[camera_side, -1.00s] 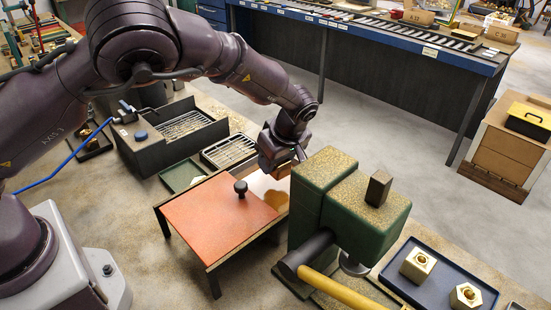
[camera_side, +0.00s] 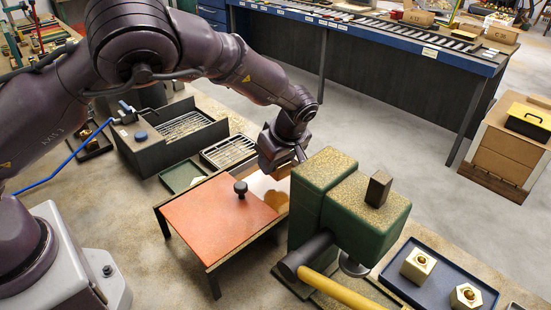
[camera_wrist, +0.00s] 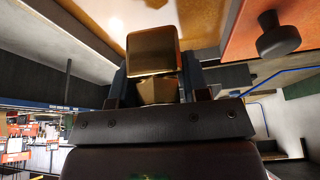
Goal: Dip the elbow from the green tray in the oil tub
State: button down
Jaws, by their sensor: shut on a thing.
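My gripper (camera_side: 297,158) is at the far right end of the oil tub, its fingertips partly hidden behind the green machine in the side view. In the wrist view my gripper (camera_wrist: 154,85) is shut on the brass elbow (camera_wrist: 152,48), which sits between the two dark fingers. The oil tub (camera_side: 185,252) has an orange lid (camera_side: 215,218) with a black knob over part of it. Amber oil (camera_side: 276,200) shows in the uncovered part, and also in the wrist view (camera_wrist: 105,14). I cannot tell whether the elbow touches the oil. The green tray (camera_side: 184,177) looks empty.
A green machine (camera_side: 365,220) with a yellow handle stands close to the right of the tub. A wire rack (camera_side: 228,151) and a dark box with a grate (camera_side: 172,138) lie behind the tub. A blue tray (camera_side: 440,276) holds two brass fittings at the front right.

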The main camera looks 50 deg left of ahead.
jog(key=shift+r, duration=0.1)
dwell(0.3)
jog(key=shift+r, duration=2)
